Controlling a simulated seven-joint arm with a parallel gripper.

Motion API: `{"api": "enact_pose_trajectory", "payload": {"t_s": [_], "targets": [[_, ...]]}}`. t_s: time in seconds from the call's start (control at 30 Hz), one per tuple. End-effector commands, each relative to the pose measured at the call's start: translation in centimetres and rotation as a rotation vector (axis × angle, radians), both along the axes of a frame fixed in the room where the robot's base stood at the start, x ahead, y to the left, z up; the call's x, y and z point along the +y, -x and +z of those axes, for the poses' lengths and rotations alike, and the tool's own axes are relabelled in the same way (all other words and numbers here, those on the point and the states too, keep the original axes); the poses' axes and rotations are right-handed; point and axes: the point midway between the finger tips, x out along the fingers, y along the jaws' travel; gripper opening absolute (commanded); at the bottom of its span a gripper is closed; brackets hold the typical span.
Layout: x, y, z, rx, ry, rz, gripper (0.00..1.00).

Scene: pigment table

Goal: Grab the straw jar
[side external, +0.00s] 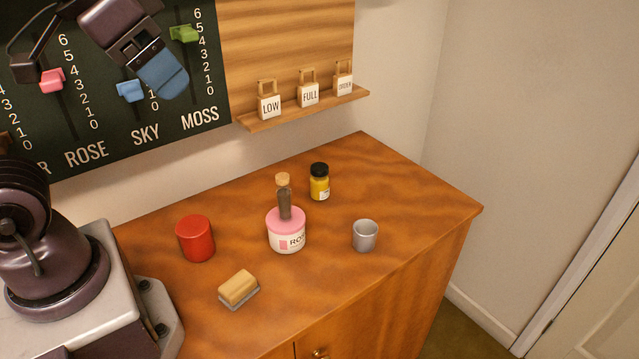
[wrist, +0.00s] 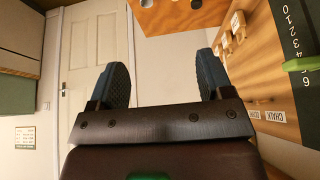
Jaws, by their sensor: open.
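A small yellow jar (side external: 320,185) with a black lid stands upright at the back of the wooden table; its label is too small to read. A larger white jar with a pink top (side external: 287,236), lettered "ROS…", stands in front of it to the left, with a corked dark vial (side external: 284,198) upright on top. No jar lettered straw can be made out. My gripper (side external: 162,80) is high up at the upper left, in front of the dark slider board and well away from the jars. In the wrist view my gripper (wrist: 162,80) is open, with nothing between its blue fingers.
A red cylinder (side external: 196,238), a yellowish block on a grey base (side external: 239,288) and a grey cup (side external: 365,235) stand on the table (side external: 420,205). A wall shelf (side external: 300,108) with tagged weights hangs above. The table's right end is clear.

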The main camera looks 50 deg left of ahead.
Motion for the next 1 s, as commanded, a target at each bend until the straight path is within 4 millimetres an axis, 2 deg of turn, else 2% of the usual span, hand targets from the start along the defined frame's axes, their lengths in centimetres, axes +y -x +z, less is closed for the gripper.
{"api": "enact_pose_trajectory", "payload": {"t_s": [0.03, 0.27, 0.37, 0.53, 0.7, 1.0], "targets": [[0.0, -0.1, 1.6, -0.006, 0.000, 0.000, 0.73], [2.8, -4.6, 1.4, 0.145, -0.386, -0.331, 0.73], [3.9, -7.3, 1.4, 0.230, -0.583, -0.512, 0.73], [5.1, -13.3, 1.5, 0.428, -0.966, -0.875, 0.73], [4.9, -18.3, 1.5, 0.619, -1.271, -1.160, 0.73], [2.4, -25.0, 1.0, 0.920, -1.656, -1.504, 0.73]]}}
